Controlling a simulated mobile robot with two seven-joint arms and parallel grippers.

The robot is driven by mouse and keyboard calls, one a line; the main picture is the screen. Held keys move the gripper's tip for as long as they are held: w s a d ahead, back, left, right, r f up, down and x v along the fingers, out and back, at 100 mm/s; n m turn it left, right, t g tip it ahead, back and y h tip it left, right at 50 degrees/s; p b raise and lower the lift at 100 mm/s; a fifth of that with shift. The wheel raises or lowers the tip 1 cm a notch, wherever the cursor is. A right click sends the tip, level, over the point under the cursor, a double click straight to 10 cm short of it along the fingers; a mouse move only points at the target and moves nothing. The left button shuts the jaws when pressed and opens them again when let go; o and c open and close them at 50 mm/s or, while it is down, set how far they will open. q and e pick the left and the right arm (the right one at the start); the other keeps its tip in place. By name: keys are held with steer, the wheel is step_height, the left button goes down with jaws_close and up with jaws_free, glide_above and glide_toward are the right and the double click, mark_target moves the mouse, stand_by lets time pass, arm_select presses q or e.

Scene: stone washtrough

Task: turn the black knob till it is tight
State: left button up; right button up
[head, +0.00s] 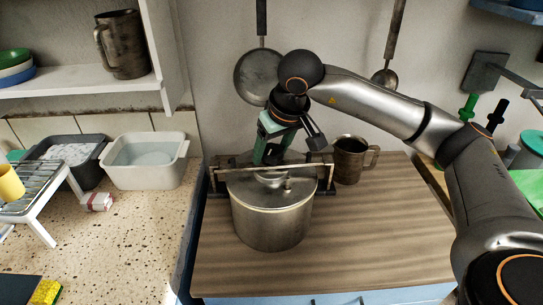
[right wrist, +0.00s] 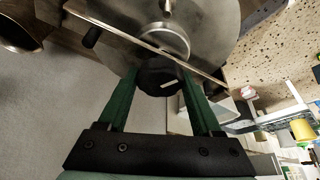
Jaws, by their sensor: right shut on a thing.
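A steel pot (head: 270,222) with a lid and a clamp bar (head: 225,173) across it stands upright on the wooden worktop in the head view. In the right wrist view, the black knob (right wrist: 155,79) sits by the bar, with a small pale mark on its face. My right gripper (head: 271,158) comes down on the far side of the lid. Its green fingers are shut on the knob, one on each side. In the head view the gripper mostly hides the knob. My left gripper is not in view.
A brown metal mug (head: 352,160) stands close behind the pot on the right. A pan (head: 255,76) hangs on the wall behind my arm. A white basin (head: 145,171) sits on the speckled counter at left. The wooden worktop (head: 375,235) is clear right of the pot.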

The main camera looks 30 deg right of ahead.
steer(key=m+h, duration=0.1)
steer(key=m, duration=0.2)
steer(key=m+h+p, duration=0.1)
steer(key=m, duration=0.2)
steer(key=shift+r+g, duration=0.1)
steer(key=shift+g, duration=0.3)
steer(key=m+h+p, duration=0.1)
steer(key=m, duration=0.3)
steer(key=shift+g, duration=0.4)
steer(key=shift+m+g+h+p, duration=0.3)
steer(key=shift+m+h+p, duration=0.1)
steer(key=shift+m, duration=0.6)
steer(key=o, duration=1)
